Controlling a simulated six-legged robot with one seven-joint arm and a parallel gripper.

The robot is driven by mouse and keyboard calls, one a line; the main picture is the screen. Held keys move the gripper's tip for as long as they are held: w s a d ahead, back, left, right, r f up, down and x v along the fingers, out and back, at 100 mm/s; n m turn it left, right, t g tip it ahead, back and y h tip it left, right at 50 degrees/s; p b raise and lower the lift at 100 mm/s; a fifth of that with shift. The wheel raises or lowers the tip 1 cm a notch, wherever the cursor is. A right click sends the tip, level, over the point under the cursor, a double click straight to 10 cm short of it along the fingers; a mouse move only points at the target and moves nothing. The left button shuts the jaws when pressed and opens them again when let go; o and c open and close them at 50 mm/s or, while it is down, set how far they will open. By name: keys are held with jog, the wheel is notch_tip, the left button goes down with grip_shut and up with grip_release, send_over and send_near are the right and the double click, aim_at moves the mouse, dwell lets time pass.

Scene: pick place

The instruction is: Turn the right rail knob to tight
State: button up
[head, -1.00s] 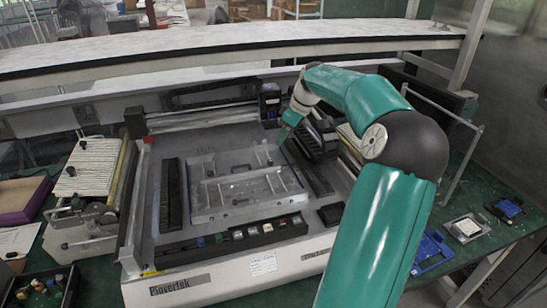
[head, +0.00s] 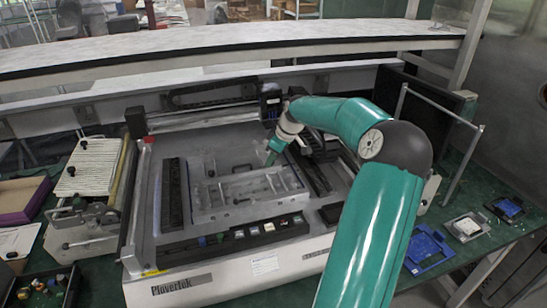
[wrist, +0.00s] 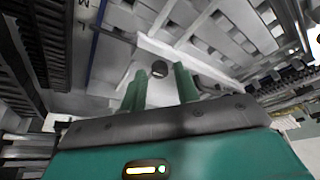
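A small dark round knob (wrist: 160,69) sits on a pale rail piece of the fixture in the wrist view. My gripper (wrist: 160,85) has its two green fingers apart, one on each side of the knob in the picture. The knob appears just beyond the fingertips, and I cannot tell whether they touch it. In the head view my gripper (head: 270,155) points down over the right back part of the grey fixture plate (head: 215,212). The knob under it cannot be made out there.
The fixture lies inside the Plovertek machine (head: 183,285), with a row of small blocks (head: 239,232) along its front. A black carriage (head: 270,103) stands close behind my gripper. A white ribbed feeder (head: 93,165) is at left, and a blue tray (head: 428,250) at right.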

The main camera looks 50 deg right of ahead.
grip_shut()
jog(key=shift+m, duration=0.3)
jog(key=m, duration=0.1)
jog(key=m+h, duration=0.1)
jog(key=m, duration=0.1)
jog(key=m+h, duration=0.1)
jog(key=shift+a+r+m, duration=0.1)
jog(key=shift+a+m, duration=0.15)
jog(key=shift+m, duration=0.05)
jog(key=m, duration=0.2)
jog(key=m+h, duration=0.1)
jog(key=m, duration=0.1)
jog(key=m+h, duration=0.1)
jog(key=m, duration=0.1)
jog(key=shift+w+a+g, duration=0.2)
jog(key=shift+a+g, duration=0.05)
jog(key=shift+g, duration=0.15)
jog(key=m+g, duration=0.1)
jog(key=m, duration=0.2)
jog(key=m+g+h, duration=0.1)
jog(key=m, duration=0.2)
jog(key=shift+w+a+m+h, duration=0.1)
jog(key=shift+w+m+h, duration=0.1)
jog(key=shift+m+h, duration=0.1)
jog(key=m+g, duration=0.1)
jog(key=m, duration=0.2)
jog(key=m+g, duration=0.1)
jog(key=m, duration=0.1)
jog(key=shift+w+m, duration=0.2)
jog(key=shift+m, duration=0.2)
